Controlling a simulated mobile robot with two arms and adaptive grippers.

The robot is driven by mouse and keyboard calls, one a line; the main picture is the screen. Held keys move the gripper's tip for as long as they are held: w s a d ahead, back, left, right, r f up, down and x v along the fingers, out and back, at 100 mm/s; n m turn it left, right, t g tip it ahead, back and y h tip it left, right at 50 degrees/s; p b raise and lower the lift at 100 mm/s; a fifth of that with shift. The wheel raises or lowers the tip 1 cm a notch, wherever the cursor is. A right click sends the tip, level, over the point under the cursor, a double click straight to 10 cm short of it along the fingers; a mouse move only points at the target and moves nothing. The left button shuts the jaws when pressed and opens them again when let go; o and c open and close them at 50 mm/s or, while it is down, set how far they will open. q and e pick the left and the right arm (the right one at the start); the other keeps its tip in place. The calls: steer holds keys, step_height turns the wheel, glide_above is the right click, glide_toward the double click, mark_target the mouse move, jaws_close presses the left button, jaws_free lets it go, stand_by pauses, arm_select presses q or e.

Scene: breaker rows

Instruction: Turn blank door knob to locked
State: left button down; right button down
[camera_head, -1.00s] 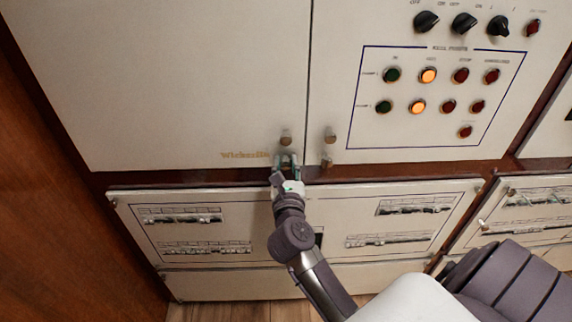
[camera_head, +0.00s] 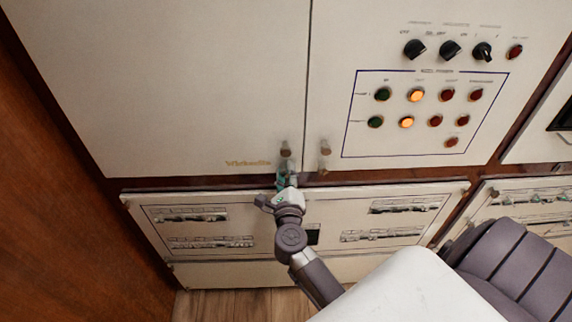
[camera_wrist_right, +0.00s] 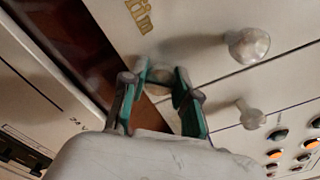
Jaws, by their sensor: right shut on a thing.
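The blank door (camera_head: 170,80) is the plain cream left-hand door with gold lettering at its lower right. Its upper knob (camera_head: 285,150) is bare metal and also shows in the right wrist view (camera_wrist_right: 248,45). My right gripper (camera_head: 284,178) is at the door's lower right corner, just below that knob. In the right wrist view the green-edged fingers of the right gripper (camera_wrist_right: 160,95) are shut on a lower knob (camera_wrist_right: 158,84), mostly hidden between them. I cannot read any locked mark. My left gripper is not in view.
The right-hand door (camera_head: 330,80) carries its own knob (camera_head: 325,149), close to my gripper's right, and a panel of lamps (camera_head: 416,95) and black rotary switches (camera_head: 450,50). Breaker panels (camera_head: 330,215) lie below. A wooden wall (camera_head: 50,200) stands at the left.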

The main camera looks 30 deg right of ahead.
steer(key=n+p, duration=0.1)
steer(key=n, duration=0.1)
steer(key=n+p, duration=0.2)
steer(key=shift+r+n+p, duration=0.2)
steer(key=shift+n+p, duration=0.1)
steer(key=shift+f+n+p, duration=0.15)
steer(key=shift+n+p, duration=1.1)
steer(key=shift+n, duration=0.75)
steer(key=c, duration=0.9)
jaws_free()
steer(key=shift+o, duration=0.2)
steer(key=shift+s, duration=0.1)
steer(key=v, duration=1.1)
steer(key=shift+s+a, duration=0.2)
steer(key=shift+s, duration=0.15)
